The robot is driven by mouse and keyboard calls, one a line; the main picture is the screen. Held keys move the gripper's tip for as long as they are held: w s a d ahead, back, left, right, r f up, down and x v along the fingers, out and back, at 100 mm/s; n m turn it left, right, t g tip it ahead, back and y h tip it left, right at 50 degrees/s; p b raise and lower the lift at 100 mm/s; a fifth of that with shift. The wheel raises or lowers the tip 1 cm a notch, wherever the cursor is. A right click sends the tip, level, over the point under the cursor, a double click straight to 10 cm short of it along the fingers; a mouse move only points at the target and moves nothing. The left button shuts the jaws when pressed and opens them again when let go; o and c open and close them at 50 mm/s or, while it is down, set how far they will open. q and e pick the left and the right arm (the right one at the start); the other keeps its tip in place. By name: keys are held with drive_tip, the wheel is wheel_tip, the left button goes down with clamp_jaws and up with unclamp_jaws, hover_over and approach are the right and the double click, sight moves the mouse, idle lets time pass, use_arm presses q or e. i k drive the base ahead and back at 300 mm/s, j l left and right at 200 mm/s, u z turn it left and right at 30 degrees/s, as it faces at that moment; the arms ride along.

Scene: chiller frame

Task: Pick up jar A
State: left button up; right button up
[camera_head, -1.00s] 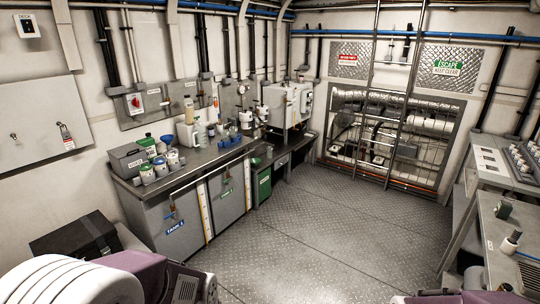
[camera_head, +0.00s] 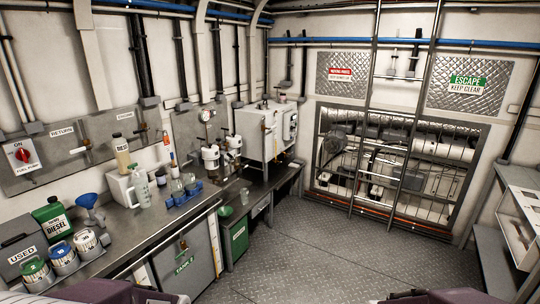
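Small clear glass jars (camera_head: 177,188) stand in and around a blue rack (camera_head: 182,198) on the metal counter; their lettering is too small to read, so I cannot tell which is jar A. Only purple parts of my arms show at the bottom edge. Neither gripper is in view.
The counter (camera_head: 140,238) also holds a green diesel can (camera_head: 52,219), a blue funnel (camera_head: 92,209), a grey USED box (camera_head: 20,255), a spray bottle (camera_head: 140,187) and a white machine (camera_head: 262,133). The floor (camera_head: 290,265) in front is clear.

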sight(245, 196)
drive_tip(key=i+u, duration=0.1)
drive_tip(key=i, duration=0.4)
drive_tip(key=i+l+u, duration=0.1)
drive_tip(key=i, duration=0.35)
drive_tip(key=i+l+u, duration=0.1)
drive_tip(key=i, duration=0.4)
drive_tip(key=i+l+u, duration=0.1)
drive_tip(key=i, duration=0.4)
drive_tip(key=i+l+u, duration=0.25)
drive_tip(key=i+u, duration=0.25)
drive_tip(key=i+l+u, duration=0.7)
drive_tip(key=l+u, duration=0.25)
